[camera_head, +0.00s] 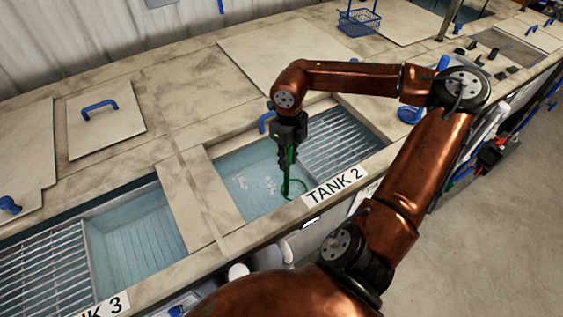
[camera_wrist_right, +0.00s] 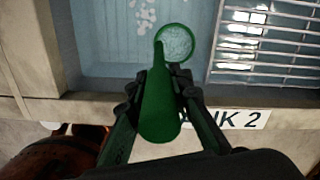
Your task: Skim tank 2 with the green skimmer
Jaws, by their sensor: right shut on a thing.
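The green skimmer (camera_wrist_right: 160,100) has a long handle and a round hoop with a mesh; in the head view its hoop (camera_head: 295,190) is low over the water of tank 2 (camera_head: 240,188). My right gripper (camera_head: 287,150) is shut on the skimmer's handle, above the tank; it also shows in the wrist view (camera_wrist_right: 158,92). Small white flecks (camera_wrist_right: 146,14) float in tank 2, left of the hoop in the wrist view. I cannot tell whether the hoop touches the water. The "TANK 2" label (camera_head: 335,186) is on the front rim. My left gripper is not in view.
A metal grate (camera_head: 340,138) covers the right part of tank 2. Tank 3 (camera_head: 135,240) stands open at the left, with its own grate (camera_head: 45,275). A lid with a blue handle (camera_head: 105,135) lies behind it. A blue basket (camera_head: 358,22) stands at the back.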

